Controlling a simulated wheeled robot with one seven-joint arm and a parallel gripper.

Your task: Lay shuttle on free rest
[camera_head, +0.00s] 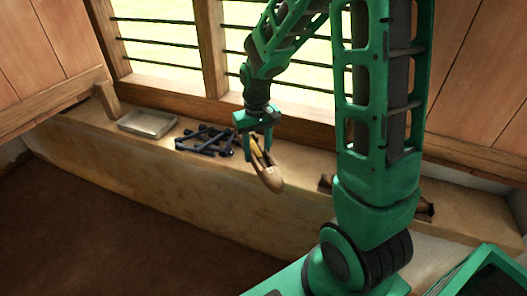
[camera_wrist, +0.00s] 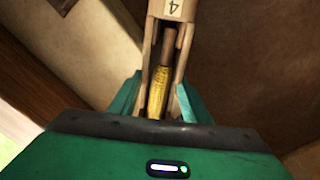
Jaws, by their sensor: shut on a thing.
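The wooden shuttle (camera_head: 270,179) has a pointed, pale brown end and a yellow bobbin inside. My gripper (camera_head: 256,152) is shut on it and holds it tilted, near the ledge's front edge; I cannot tell its exact height. In the wrist view the shuttle (camera_wrist: 172,10) lies between my green fingers, with the yellow bobbin (camera_wrist: 158,92) in its slot and a dark "4" on its pale end. A dark blue frame of bars (camera_head: 205,141) lies on the ledge left of my gripper; I cannot tell if it is a rest. Brown wooden pieces (camera_head: 325,184) show beside my arm, partly hidden by it.
The long earthen ledge (camera_head: 110,155) runs under a barred window. A shallow grey tray (camera_head: 147,124) sits at its left, near a wooden block (camera_head: 108,100). The dark floor (camera_head: 80,240) lies below. A green bin (camera_head: 490,275) is at lower right.

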